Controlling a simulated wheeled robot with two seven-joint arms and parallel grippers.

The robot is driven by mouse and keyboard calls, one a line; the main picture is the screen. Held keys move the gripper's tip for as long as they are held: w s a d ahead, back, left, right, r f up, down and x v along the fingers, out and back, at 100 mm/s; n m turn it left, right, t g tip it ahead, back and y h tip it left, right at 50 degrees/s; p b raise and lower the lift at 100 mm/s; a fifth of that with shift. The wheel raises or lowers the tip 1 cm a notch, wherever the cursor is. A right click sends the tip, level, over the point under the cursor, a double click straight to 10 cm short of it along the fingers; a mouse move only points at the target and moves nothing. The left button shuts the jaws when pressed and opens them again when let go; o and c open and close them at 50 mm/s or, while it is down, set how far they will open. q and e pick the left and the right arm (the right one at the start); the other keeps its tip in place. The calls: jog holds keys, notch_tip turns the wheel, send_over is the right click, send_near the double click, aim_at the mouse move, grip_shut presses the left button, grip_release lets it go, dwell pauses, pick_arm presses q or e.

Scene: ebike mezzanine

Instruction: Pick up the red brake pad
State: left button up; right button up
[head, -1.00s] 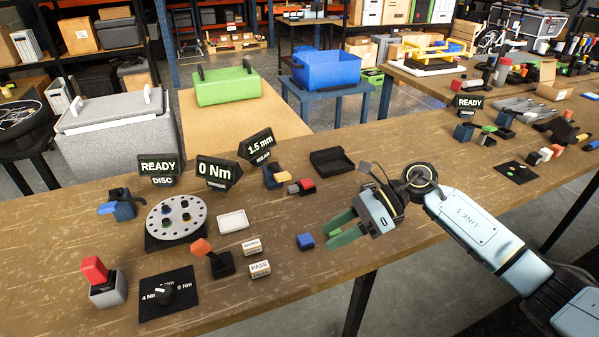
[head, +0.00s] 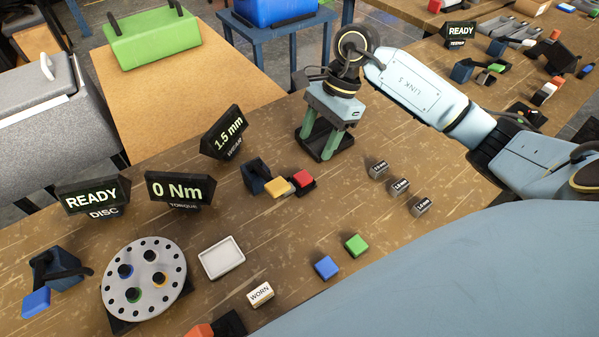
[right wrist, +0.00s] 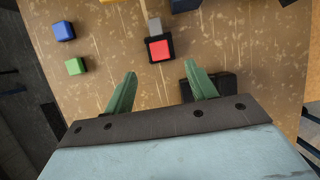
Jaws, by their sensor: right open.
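The red brake pad (head: 303,179) sits in a small black holder on the wooden bench, beside a yellow block. It also shows in the right wrist view (right wrist: 159,50), beyond the fingertips and roughly in line with the gap between them. My right gripper (head: 321,150) points down with its green fingers apart and empty. It is behind and to the right of the red pad in the head view, over a black tray (head: 345,142). Its fingers also show in the right wrist view (right wrist: 164,82). My left gripper is not in view.
A yellow block (head: 277,187) and a dark stand (head: 256,175) are close left of the pad. Blue (head: 327,267) and green (head: 356,244) blocks lie in front. The wear sign (head: 225,133) stands behind left. Small labelled blocks (head: 400,186) are at right.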

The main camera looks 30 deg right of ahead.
aim_at(303, 177)
jog(key=x, duration=0.3)
jog(key=shift+a+f, duration=0.2)
jog(key=shift+f, duration=0.25)
jog(key=shift+a+f, duration=0.2)
jog(key=shift+f, duration=0.3)
jog(key=x, duration=0.3)
jog(key=shift+s+f+p, duration=0.1)
jog(key=shift+f+p, duration=0.2)
jog(key=shift+p, duration=0.05)
jog(key=shift+a+f, duration=0.1)
jog(key=shift+f, duration=0.3)
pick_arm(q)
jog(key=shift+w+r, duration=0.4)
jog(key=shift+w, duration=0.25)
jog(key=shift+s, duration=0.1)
pick_arm(e)
jog(key=shift+c, duration=1.1)
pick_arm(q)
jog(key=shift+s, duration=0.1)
pick_arm(e)
jog(key=c, duration=0.8)
